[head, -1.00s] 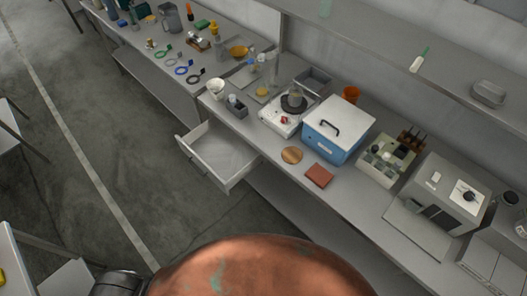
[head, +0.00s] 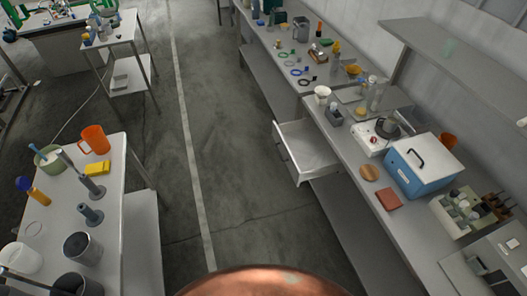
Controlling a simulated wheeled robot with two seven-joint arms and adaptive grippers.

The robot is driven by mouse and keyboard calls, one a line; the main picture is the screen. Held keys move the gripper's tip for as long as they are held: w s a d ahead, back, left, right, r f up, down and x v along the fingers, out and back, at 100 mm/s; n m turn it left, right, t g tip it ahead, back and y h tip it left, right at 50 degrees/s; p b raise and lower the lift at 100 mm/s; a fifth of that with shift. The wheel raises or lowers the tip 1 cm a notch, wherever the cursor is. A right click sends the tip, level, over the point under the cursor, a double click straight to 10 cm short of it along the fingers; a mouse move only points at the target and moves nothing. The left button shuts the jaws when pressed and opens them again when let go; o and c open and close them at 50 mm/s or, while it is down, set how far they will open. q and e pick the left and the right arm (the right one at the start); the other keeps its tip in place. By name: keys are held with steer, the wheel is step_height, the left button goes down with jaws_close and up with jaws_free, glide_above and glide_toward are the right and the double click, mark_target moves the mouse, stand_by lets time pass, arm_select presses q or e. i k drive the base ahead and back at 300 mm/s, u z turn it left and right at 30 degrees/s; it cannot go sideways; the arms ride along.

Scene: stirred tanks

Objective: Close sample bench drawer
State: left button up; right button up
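The sample bench drawer (head: 306,148) is pulled out from the front of the grey bench (head: 352,166) on the right. It is a pale, shallow, open-topped box and looks empty. Its front panel (head: 284,154) faces left over the floor, standing well clear of the bench edge. Neither of my grippers shows in the head view. A rounded copper-coloured surface fills the bottom middle of the view.
The bench carries a blue box with a white lid (head: 422,166), a hot plate (head: 376,136) and a brown block (head: 388,199). A white table (head: 66,209) with bottles and an orange mug (head: 95,139) stands left. The floor between (head: 228,170) is clear.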

mark_target(306, 153)
steer(key=u, duration=0.2)
steer(key=i, duration=1.15)
steer(key=z, duration=0.5)
